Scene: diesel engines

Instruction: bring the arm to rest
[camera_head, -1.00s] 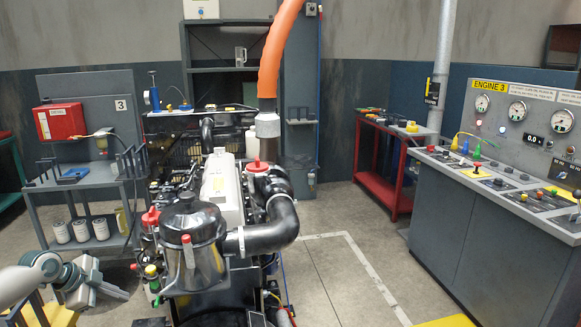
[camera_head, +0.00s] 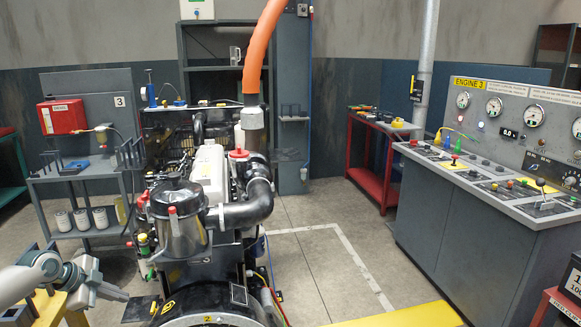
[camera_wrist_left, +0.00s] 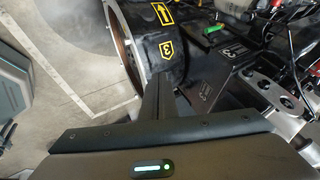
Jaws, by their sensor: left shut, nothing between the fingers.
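My left arm comes in at the lower left of the head view. Its gripper (camera_head: 112,292) is shut and empty, pointing right, left of the engine's lower front end. In the left wrist view the shut fingers (camera_wrist_left: 156,95) point toward the engine's round housing (camera_wrist_left: 130,40); they look apart from it, but the exact gap cannot be told. The engine (camera_head: 208,180) stands in the middle of the head view, with a black canister and a black hose on it. My right gripper is not in view.
A grey cart (camera_head: 85,180) with white filters stands left of the engine. The control console (camera_head: 480,215) stands at the right, a red workbench (camera_head: 375,180) behind it. An orange hose (camera_head: 262,45) hangs above the engine. Open floor (camera_head: 320,265) lies between engine and console.

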